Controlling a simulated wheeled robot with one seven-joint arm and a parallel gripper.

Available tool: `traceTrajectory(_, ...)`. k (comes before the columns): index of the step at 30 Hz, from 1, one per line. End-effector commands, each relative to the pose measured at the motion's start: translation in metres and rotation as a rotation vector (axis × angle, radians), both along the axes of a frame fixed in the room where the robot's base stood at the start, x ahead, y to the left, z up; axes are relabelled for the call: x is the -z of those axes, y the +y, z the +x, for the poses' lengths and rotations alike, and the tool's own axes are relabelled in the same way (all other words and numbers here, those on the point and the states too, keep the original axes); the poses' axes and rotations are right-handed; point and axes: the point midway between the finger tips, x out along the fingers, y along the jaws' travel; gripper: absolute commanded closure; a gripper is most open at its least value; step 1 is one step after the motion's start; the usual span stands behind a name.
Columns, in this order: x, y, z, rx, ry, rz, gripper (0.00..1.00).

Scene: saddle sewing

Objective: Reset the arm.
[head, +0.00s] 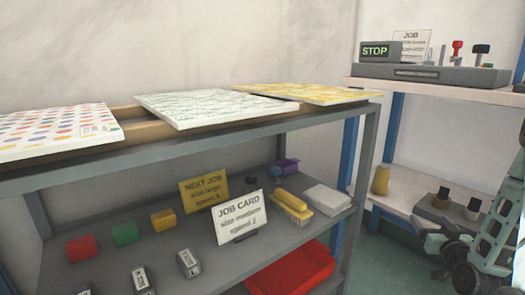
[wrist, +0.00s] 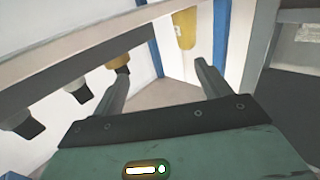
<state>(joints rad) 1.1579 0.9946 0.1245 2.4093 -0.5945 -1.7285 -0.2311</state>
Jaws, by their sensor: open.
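My arm (head: 485,240) shows at the right edge of the head view, folded in front of the right-hand shelf unit. Beyond the fingers are a pale wall corner and floor.
A grey rack (head: 190,148) with cards and blocks stands left.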

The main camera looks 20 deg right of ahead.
Motion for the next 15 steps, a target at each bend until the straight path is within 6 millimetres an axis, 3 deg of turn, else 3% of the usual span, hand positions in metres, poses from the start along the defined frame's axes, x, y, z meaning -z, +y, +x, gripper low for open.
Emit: traceTrajectory(15, 0.0, 0.031, 0.041, -0.108, 0.179, 0.031, 0.24)
